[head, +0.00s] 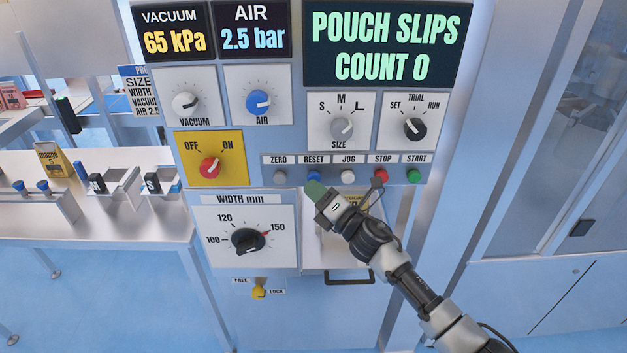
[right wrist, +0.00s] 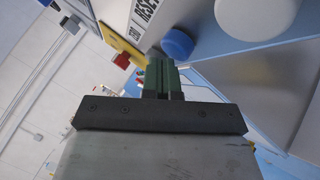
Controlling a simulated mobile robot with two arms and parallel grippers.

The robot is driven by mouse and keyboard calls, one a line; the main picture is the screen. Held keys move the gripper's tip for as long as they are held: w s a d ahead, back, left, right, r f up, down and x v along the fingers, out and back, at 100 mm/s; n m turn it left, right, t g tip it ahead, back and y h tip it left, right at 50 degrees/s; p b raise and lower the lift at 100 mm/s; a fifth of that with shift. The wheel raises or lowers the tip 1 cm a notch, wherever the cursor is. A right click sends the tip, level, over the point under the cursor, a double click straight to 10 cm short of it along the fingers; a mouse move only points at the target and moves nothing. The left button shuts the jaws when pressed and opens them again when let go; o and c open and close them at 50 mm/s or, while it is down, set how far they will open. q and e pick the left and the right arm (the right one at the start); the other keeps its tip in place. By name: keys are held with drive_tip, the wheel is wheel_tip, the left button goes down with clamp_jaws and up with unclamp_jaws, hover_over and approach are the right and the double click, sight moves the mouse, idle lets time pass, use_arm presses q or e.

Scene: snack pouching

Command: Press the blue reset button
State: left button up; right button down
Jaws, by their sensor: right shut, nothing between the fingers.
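The blue reset button (head: 313,175) sits under the RESET label in the button row of the panel, partly covered at its lower edge by my gripper in the head view. My right gripper (head: 315,190) has green fingers, shut and empty, with the tips just below the button in that view. In the right wrist view, the round blue button (right wrist: 177,43) lies just past and slightly right of the fingertips (right wrist: 160,65). A small gap shows there; I cannot tell the exact distance. My left gripper is not in view.
The white JOG button (head: 348,177) is right of the blue one, the grey ZERO button (head: 280,177) left of it. A red STOP button (head: 379,177) and green START button (head: 414,176) lie further right. The width dial (head: 249,241) is below left.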

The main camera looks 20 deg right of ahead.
drive_tip(key=shift+w+d, duration=0.1)
drive_tip(key=shift+w, duration=0.2)
drive_tip(key=shift+s, duration=0.15)
idle(0.4)
drive_tip(key=shift+s+a, duration=0.2)
drive_tip(key=shift+s, duration=0.35)
drive_tip(key=shift+s, duration=0.1)
drive_tip(key=s, duration=0.2)
drive_tip(key=s+a+p, duration=0.1)
drive_tip(key=s, duration=0.2)
drive_tip(key=shift+s+a, duration=0.3)
drive_tip(key=shift+a, duration=0.05)
idle(0.4)
